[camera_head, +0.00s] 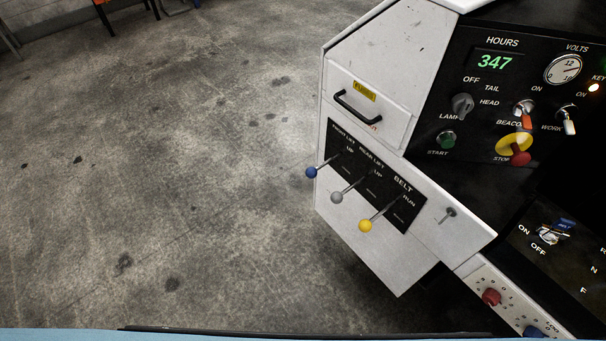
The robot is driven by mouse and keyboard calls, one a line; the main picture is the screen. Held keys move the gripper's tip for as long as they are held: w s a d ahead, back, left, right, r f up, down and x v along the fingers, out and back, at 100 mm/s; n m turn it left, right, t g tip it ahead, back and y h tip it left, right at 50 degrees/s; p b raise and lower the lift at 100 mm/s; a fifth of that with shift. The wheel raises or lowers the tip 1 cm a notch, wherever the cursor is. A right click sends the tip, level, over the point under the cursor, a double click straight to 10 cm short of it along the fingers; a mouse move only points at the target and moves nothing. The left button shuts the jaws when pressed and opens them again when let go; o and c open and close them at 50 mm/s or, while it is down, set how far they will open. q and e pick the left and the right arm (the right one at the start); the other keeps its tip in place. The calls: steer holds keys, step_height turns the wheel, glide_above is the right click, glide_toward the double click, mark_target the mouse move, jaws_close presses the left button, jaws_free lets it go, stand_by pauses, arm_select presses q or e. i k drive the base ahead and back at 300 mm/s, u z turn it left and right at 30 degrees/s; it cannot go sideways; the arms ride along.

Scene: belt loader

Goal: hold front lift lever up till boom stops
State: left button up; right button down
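The front lift lever (311,173) has a blue ball knob. It sticks out to the left from a black plate (375,173) on the white control console, under the front lift label. To its right stand the rear lift lever (337,197) with a grey knob and the belt lever (366,226) with a yellow knob. The boom does not show in this view. Neither of my grippers shows, and nothing touches the levers.
The console (385,50) has a black handle (357,108) above the levers. A dark panel holds an hours display (495,62), a volts gauge (563,69), switches and a red stop button (520,157). Open concrete floor (150,170) lies left. A light blue edge (60,335) crosses the bottom.

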mark_target(312, 172)
steer(key=z, duration=4.95)
steer(key=k, duration=2.75)
